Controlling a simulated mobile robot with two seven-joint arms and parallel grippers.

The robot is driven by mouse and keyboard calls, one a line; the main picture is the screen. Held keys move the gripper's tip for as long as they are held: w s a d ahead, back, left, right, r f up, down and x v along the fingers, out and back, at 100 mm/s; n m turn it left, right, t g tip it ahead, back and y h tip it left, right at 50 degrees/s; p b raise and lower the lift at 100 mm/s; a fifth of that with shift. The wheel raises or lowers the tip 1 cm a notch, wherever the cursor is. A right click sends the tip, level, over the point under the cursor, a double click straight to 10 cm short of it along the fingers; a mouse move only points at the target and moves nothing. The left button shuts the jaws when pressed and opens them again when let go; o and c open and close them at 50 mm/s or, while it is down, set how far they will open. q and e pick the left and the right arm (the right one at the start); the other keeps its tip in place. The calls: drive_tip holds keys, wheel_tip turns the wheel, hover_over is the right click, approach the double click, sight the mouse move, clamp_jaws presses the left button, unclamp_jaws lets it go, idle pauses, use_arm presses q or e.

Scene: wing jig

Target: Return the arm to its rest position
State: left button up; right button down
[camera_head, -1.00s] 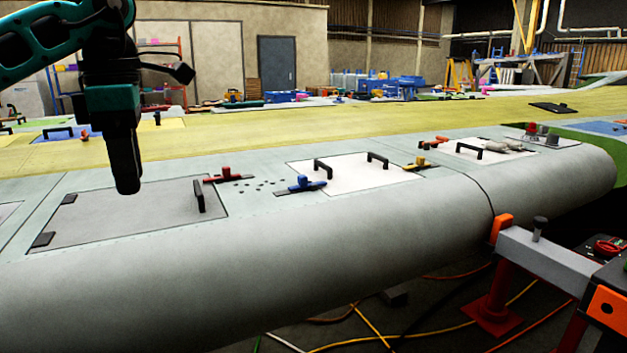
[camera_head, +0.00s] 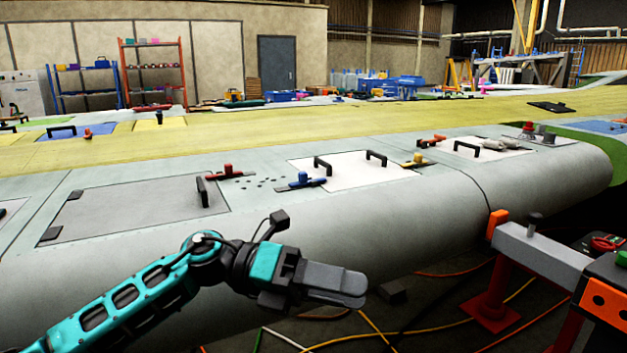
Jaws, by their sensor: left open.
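My left arm comes in from the lower left, teal and black, in front of the wing's rounded front edge. My left gripper (camera_head: 345,287) points to the right, away from the panels, and holds nothing that I can see. Its fingers are seen from the side, one nearly behind the other, so the gap between them hardly shows. It is open. My right gripper is not in view.
The grey wing (camera_head: 330,225) fills the middle, with a grey panel (camera_head: 130,208) and a white panel (camera_head: 352,170) with black handles on top. A clamp stand (camera_head: 540,252) with orange parts stands at the lower right. Cables (camera_head: 450,325) lie on the floor.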

use_arm(q)
drive_tip(key=w+a+f+n+t+y, duration=0.1)
drive_tip(key=a+f+n+t+y, duration=0.15)
drive_tip(key=f+n+t, duration=0.6)
drive_tip(key=w+a+f+n+t+y, duration=0.15)
drive_tip(key=a+n+t, duration=0.35)
drive_tip(key=n, duration=0.8)
drive_tip(key=a+f+n+t+y, duration=0.25)
drive_tip(key=f+n+t, duration=0.35)
drive_tip(key=n+t, duration=0.4)
drive_tip(key=s+a+f+n+g+y, duration=0.4)
drive_tip(key=s+a+f+n, duration=0.1)
drive_tip(key=f, duration=0.4)
drive_tip(key=s+a+f+n+g+y, duration=0.4)
drive_tip(key=s+a+f+n, duration=0.2)
drive_tip(key=s+f, duration=0.4)
drive_tip(key=shift+a+n, duration=0.2)
drive_tip(key=shift+n, duration=0.15)
drive_tip(key=shift+w, duration=0.1)
